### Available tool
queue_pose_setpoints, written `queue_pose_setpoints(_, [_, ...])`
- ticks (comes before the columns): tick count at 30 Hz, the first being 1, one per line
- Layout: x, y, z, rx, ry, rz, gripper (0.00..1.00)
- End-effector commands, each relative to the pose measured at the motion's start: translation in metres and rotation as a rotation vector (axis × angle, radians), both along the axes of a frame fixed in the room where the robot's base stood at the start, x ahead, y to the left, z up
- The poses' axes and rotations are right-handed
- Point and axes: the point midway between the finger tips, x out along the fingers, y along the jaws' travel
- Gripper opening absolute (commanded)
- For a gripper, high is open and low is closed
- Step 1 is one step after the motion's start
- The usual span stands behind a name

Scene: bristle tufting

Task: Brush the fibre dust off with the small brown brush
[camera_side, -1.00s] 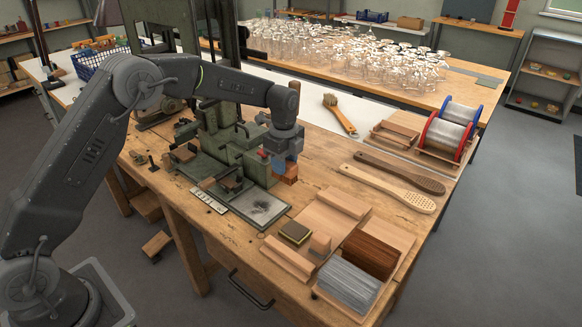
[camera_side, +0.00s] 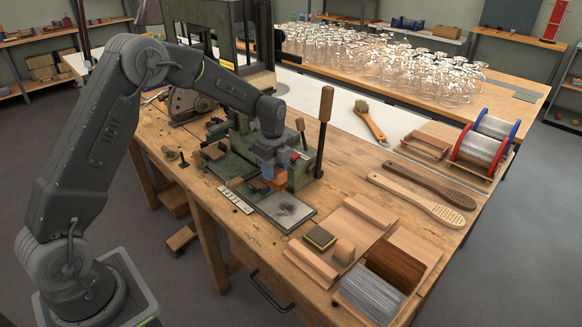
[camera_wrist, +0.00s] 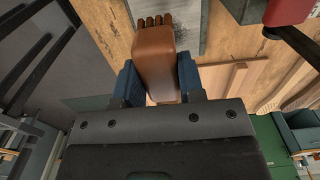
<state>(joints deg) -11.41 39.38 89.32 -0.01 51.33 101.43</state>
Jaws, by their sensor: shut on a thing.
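My gripper (camera_side: 272,170) is shut on the small brown brush (camera_side: 280,183), just above the metal base plate of the green press. In the wrist view the brush (camera_wrist: 155,62) sits between the blue jaws (camera_wrist: 160,85), with its dark bristle tufts (camera_wrist: 153,20) at the far end. The fibre dust (camera_side: 287,209) is a dark smudge on the grey plate (camera_side: 300,220), in front of the brush in the side view. I cannot tell whether the bristles touch the plate.
The green press (camera_side: 245,145) and its upright lever (camera_side: 323,130) stand close beside my gripper. A wooden tray (camera_side: 330,262) with a sponge-like block (camera_side: 319,238) and brown and grey fibre bundles lies to the right.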

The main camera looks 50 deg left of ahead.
Motion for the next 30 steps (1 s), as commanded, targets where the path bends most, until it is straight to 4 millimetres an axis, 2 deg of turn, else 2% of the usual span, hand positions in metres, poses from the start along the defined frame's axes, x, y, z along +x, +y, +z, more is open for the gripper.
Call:
queue_pose_setpoints(8, [0.000,0.000,-0.019,0.000,0.002,0.000,0.17])
queue_pose_setpoints(26, [0.000,0.000,-0.077,0.000,0.002,0.000,0.17])
queue_pose_setpoints(30, [0.001,-0.014,-0.079,0.000,0.000,-0.002,0.13])
